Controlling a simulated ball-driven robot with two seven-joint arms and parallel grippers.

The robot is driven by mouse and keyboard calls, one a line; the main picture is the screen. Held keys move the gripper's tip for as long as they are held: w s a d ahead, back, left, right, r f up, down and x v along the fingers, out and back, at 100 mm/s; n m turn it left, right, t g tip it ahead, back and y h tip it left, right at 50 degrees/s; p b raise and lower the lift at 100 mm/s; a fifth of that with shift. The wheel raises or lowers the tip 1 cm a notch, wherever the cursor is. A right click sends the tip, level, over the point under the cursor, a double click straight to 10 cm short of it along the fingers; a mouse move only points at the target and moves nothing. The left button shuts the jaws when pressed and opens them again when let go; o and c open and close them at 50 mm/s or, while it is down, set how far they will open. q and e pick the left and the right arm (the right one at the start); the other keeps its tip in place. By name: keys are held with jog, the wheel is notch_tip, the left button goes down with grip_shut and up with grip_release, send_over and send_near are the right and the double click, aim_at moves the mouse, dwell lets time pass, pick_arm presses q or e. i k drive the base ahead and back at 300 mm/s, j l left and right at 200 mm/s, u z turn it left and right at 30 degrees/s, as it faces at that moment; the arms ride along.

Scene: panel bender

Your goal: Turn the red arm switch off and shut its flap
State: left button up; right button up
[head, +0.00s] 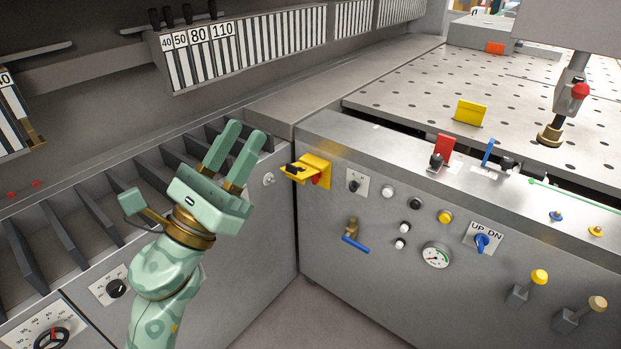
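A yellow switch housing (318,166) sits at the upper left corner of the grey front panel. A yellow flap (295,172) with a dark mark sticks out from it to the left and looks open. Part of a red switch (317,181) shows under the yellow piece; its setting is too small to tell. My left gripper (243,134) is left of the housing, apart from it, with its two green fingers spread and nothing between them. My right gripper is not in view.
The front panel carries a black knob (354,185), a brass valve with a blue handle (355,242), a gauge (436,255) and a blue UP/DN switch (482,242). A slotted rack (62,238) lies at left. The floor (305,310) below looks clear.

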aim_at(314, 179)
jog(key=i, duration=0.9)
